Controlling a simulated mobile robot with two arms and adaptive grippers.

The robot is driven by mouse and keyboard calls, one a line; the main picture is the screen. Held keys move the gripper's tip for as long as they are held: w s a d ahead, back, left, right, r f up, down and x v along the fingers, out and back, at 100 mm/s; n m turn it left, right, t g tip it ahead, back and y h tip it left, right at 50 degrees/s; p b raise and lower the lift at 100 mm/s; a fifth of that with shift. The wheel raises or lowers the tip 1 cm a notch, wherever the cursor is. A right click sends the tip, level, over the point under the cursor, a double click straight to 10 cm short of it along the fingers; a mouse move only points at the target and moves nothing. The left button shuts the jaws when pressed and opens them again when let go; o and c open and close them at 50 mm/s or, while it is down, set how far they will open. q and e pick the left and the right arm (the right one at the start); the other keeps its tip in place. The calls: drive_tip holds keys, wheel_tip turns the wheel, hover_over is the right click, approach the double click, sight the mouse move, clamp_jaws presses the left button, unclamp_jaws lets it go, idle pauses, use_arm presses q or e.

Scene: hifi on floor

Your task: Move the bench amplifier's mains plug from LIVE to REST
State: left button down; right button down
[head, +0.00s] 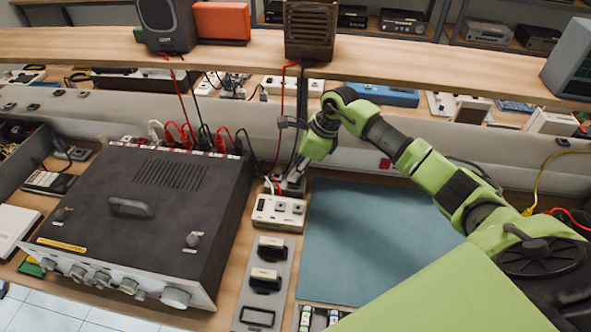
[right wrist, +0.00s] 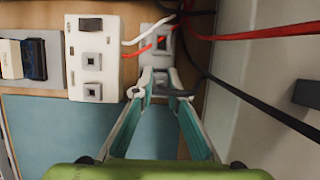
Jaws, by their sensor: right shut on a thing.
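The bench amplifier (head: 150,205) is a large dark box with front knobs, at the left in the head view. My right gripper (head: 296,172) reaches down beside its back right corner. In the right wrist view its teal-sided fingers (right wrist: 160,88) are closed on a small grey piece, apparently the mains plug (right wrist: 160,79), mostly hidden between the tips. It is right at a grey socket plate (right wrist: 162,47); I cannot tell whether it is seated. A white socket box (head: 278,212) stands in front, and its two square sockets show in the wrist view (right wrist: 93,72). LIVE and REST labels are unreadable. My left gripper is out of view.
Red, white and black cables (right wrist: 250,34) run close to the fingers. A blue-green mat (head: 365,240) lies clear to the right. A grey tray (head: 250,310) with dark blocks is in front. A wooden shelf (head: 420,77) with speakers crosses behind.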

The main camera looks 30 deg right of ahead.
idle(0.3)
drive_tip(key=c, duration=1.9)
unclamp_jaws()
drive_tip(key=shift+w+a+r+p+v, duration=0.2)
drive_tip(key=shift+p+v, duration=0.35)
drive_tip(key=shift+v, duration=2.25)
drive_tip(key=shift+w+a+r+p+v, duration=0.1)
drive_tip(key=shift+a+p+v, duration=0.3)
drive_tip(key=shift+v, duration=2.35)
drive_tip(key=shift+w+a+r+p+v, duration=0.15)
drive_tip(key=shift+p+v, duration=0.5)
drive_tip(key=shift+v, duration=2.15)
drive_tip(key=shift+f, duration=0.1)
